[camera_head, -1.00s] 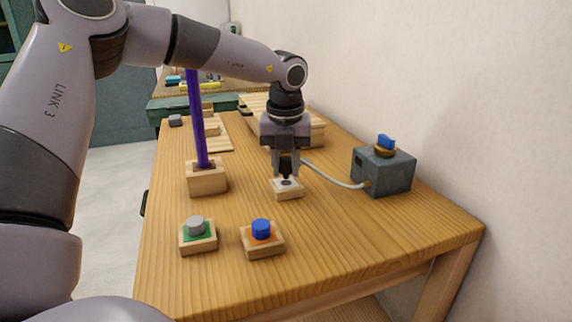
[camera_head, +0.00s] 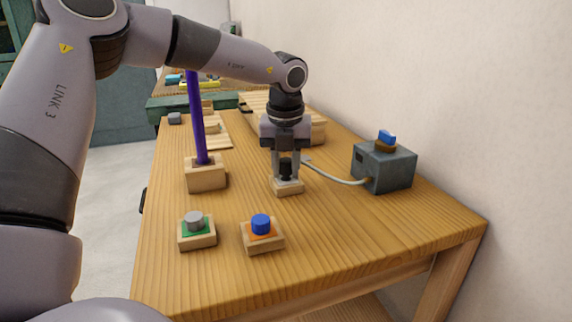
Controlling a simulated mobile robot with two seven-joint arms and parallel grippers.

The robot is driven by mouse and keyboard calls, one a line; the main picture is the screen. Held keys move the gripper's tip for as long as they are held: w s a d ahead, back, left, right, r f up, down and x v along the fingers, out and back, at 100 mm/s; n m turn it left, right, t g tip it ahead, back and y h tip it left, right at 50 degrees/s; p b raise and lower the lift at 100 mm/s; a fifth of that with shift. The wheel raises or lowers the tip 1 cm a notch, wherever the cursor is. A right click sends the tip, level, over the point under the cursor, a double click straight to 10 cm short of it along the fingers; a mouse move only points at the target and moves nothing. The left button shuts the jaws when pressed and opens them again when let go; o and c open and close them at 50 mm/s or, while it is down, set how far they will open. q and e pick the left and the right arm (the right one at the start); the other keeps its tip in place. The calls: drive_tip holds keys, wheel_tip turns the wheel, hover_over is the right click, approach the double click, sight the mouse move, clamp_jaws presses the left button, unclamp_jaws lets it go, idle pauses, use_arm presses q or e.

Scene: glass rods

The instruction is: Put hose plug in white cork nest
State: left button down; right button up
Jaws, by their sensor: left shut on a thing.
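The white cork nest (camera_head: 288,190) is a small wooden block with a pale top, in the middle of the table in the head view. My left gripper (camera_head: 286,177) points straight down over it, fingertips at the block's top. It is shut on the black hose plug (camera_head: 286,168), which stands upright between the fingers. The plug's lower end is at the nest's top; how deep it sits is hard to tell. A pale hose (camera_head: 335,178) runs from beside the gripper to a grey box (camera_head: 385,168). My right gripper is out of view.
A blue cork sits in an orange-topped block (camera_head: 263,245), and a grey cork in a green-topped block (camera_head: 197,240), both nearer. A purple rod (camera_head: 197,120) stands in a wooden block (camera_head: 206,180) to the left. The front right tabletop is clear.

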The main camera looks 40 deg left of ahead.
use_arm(q)
drive_tip(key=shift+f, duration=0.15)
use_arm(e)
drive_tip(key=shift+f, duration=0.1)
use_arm(q)
drive_tip(key=c, duration=1.1)
unclamp_jaws()
wheel_tip(320, 180, up, 11)
drive_tip(key=s+d+p, duration=0.1)
drive_tip(key=p, duration=0.5)
drive_tip(key=shift+s, duration=0.15)
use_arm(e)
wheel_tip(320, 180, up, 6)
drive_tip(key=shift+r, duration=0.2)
use_arm(q)
drive_tip(key=shift+d+f, duration=0.1)
